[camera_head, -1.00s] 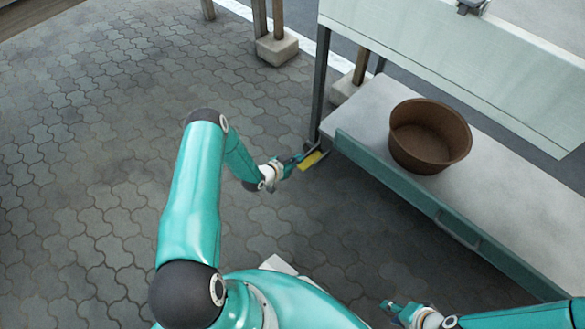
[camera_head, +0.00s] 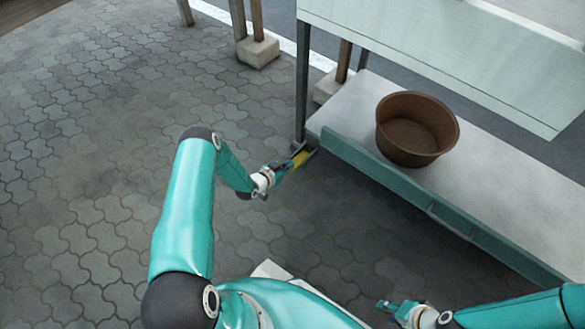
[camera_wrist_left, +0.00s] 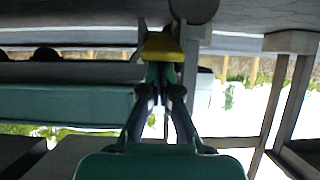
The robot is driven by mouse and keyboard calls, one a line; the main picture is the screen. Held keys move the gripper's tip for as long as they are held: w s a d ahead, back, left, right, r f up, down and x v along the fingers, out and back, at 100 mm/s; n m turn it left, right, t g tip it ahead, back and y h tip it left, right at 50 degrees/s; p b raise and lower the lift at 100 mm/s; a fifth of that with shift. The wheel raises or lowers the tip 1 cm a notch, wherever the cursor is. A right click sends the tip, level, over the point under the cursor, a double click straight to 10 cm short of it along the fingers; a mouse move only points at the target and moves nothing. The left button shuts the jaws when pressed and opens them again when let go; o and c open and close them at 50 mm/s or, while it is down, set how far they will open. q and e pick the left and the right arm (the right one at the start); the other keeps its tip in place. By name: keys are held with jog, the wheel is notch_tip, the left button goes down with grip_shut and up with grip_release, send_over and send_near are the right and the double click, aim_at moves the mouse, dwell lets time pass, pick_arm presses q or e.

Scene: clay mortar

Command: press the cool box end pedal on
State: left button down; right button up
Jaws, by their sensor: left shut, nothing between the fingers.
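A yellow pedal (camera_head: 301,158) on a dark bracket sticks out from the near left end of the long low grey-topped box (camera_head: 400,198), beside a dark post. My left gripper (camera_head: 287,164) is shut and empty, with its tips at the pedal, overlapping its left side in the head view. In the left wrist view the yellow pedal (camera_wrist_left: 162,46) is just beyond the closed fingertips (camera_wrist_left: 160,75); I cannot tell whether they touch. My right gripper (camera_head: 384,304) is away at the lower right, and its finger state is too small to tell.
A brown round tub (camera_head: 417,130) stands on the grey top. A pale upper panel (camera_head: 450,60) overhangs the back. A post on a stone block (camera_head: 258,52) stands behind. Paving (camera_head: 80,170) at the left is clear.

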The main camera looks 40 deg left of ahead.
pick_arm(q)
jog(key=shift+s+a+f+b, duration=0.1)
jog(key=shift+s+f+b, duration=0.25)
jog(key=shift+f+b, duration=0.6)
jog(key=shift+s+f+b, duration=0.35)
jog(key=shift+f+b, duration=0.45)
jog(key=shift+b, duration=0.25)
jog(key=shift+f, duration=0.1)
notch_tip(320, 180, up, 5)
jog(key=p, duration=0.4)
jog(key=s+p, duration=0.2)
jog(key=s, duration=0.8)
jog(key=shift+s+a+f, duration=0.35)
jog(key=shift+s+a, duration=0.05)
